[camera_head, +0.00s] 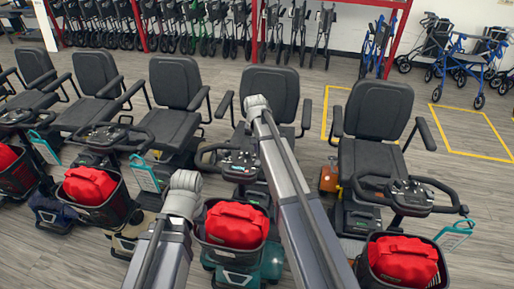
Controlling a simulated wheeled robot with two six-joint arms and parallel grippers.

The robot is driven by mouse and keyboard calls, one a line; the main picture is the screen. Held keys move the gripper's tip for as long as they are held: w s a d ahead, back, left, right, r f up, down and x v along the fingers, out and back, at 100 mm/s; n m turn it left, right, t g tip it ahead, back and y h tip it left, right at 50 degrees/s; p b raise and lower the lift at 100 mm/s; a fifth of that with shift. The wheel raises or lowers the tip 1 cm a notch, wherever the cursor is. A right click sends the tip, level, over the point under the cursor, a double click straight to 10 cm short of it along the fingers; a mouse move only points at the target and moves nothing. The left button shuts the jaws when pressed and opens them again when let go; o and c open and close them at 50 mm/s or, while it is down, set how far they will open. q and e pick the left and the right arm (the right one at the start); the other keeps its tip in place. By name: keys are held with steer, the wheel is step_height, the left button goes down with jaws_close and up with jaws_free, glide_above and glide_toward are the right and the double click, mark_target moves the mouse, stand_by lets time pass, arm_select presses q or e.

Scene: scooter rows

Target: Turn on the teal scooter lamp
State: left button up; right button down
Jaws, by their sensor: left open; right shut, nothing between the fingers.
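The teal scooter (272,262) stands in the middle of the front row, with teal body parts low down and a black seat (271,92) behind. Its console (238,160) and handlebar are partly covered by my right arm. A red bag (236,224) sits in its front basket (228,256). I cannot make out its lamp or whether it is lit. My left arm rises from the bottom and ends in view left of the basket. My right arm crosses in front of the scooter up to the seat. Neither gripper's fingers show.
Similar scooters stand close on both sides, with red bags in baskets at left (89,185) and right (403,258). Teal tags (145,173) hang by some handlebars. Folded walkers line red racks at the back. Yellow-marked floor (470,133) at right is clear.

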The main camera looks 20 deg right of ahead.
mark_target(257, 164)
step_height(257, 164, down, 5)
steer(key=b, duration=0.4)
steer(key=shift+s+f, duration=0.1)
steer(key=shift+f, duration=0.1)
steer(key=shift+s+a+f+b, duration=0.2)
steer(key=shift+f+b, duration=0.3)
steer(key=shift+b, duration=0.2)
steer(key=shift+s+f+b, duration=0.2)
steer(key=shift+f+b, duration=0.1)
steer(key=shift+w+r, duration=0.1)
steer(key=shift+w, duration=0.05)
steer(key=shift+w+d+r, duration=0.2)
steer(key=shift+w+d, duration=0.15)
steer(key=shift+w, duration=0.25)
steer(key=shift+p, duration=0.35)
